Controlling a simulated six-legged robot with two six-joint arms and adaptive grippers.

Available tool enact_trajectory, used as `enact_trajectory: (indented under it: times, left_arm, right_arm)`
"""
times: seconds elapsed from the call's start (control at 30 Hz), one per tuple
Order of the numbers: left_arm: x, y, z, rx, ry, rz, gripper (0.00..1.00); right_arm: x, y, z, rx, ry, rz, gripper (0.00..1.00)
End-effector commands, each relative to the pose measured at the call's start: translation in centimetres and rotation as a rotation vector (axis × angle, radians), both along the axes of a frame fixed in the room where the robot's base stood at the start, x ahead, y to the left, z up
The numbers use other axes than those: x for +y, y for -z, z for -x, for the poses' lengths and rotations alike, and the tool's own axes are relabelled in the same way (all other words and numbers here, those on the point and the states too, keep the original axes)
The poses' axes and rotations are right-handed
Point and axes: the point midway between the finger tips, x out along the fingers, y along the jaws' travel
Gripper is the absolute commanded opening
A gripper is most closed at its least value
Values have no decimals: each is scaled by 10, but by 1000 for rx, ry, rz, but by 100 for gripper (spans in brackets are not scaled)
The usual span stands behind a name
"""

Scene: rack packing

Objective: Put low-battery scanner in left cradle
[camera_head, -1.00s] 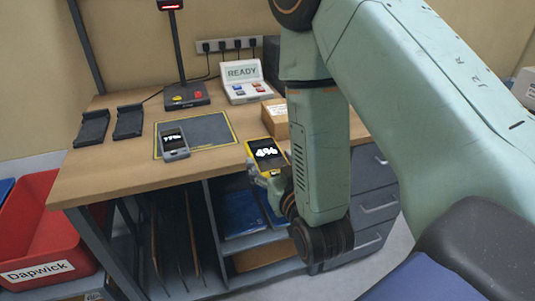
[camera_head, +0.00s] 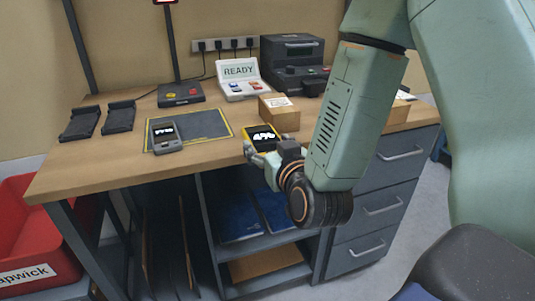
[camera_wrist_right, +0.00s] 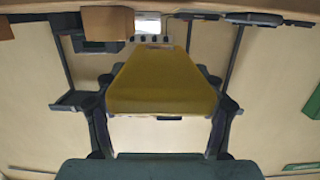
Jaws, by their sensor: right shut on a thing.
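A yellow scanner (camera_head: 262,134) with a screen reading about 4% is held by my right gripper (camera_head: 261,150) at the front edge of the desk. In the right wrist view the scanner's yellow body (camera_wrist_right: 163,82) sits between the two dark fingers. I cannot tell whether it touches the desk. The left cradle (camera_head: 80,122) is a dark, empty stand at the desk's far left; a similar empty right cradle (camera_head: 119,117) stands beside it. A grey scanner (camera_head: 165,136) with a higher reading lies on the dark mat (camera_head: 205,124). My left gripper is out of view.
A cardboard box (camera_head: 280,118) stands just behind the held scanner. Behind are a white READY display (camera_head: 240,75), a black printer (camera_head: 293,65) and a post on a dark base (camera_head: 181,95). A red bin (camera_head: 35,235) is at lower left. Desk in front of the cradles is clear.

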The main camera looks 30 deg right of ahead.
Motion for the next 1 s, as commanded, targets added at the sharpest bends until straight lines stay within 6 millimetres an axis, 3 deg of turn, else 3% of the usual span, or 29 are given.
enact_trajectory:
  times: [0.03, 0.27, 0.5, 1.0]
  left_arm:
    - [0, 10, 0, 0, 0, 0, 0]
    - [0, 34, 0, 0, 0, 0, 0]
    - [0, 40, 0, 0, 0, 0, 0]
    - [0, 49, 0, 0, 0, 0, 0]
  right_arm:
    - [-1, 4, -2, -7, 0, -1, 27]
    - [-4, 7, -8, -8, -7, -3, 27]
    - [-26, 27, -42, -5, -5, -3, 27]
    - [-51, 53, -82, -2, -8, -1, 27]
